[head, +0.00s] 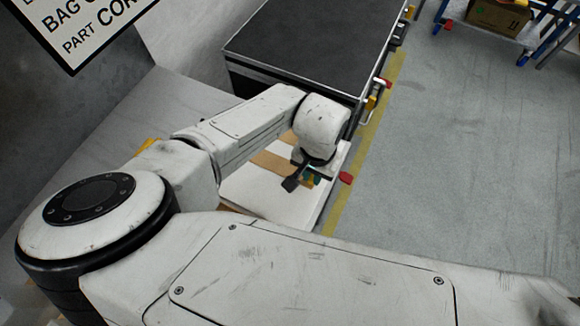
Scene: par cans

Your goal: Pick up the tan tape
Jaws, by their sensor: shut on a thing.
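My gripper (299,180) points down over the white top (268,202) of a low case or bench, below the white wrist. Only one dark finger shows clearly; the wrist hides most of the rest. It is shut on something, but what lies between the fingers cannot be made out. A small teal-green patch (313,178) shows beside the fingers; I cannot tell what it belongs to. A flat tan strip (274,164) lies across the white top, partly behind my wrist. I cannot make out a tan tape roll for certain.
A large dark-topped case (310,45) stands just behind the white top. Red and yellow latches (345,178) stick out along the right side. Grey floor (460,150) with a yellow line is open to the right. A blue cart with a cardboard box (497,17) stands far right.

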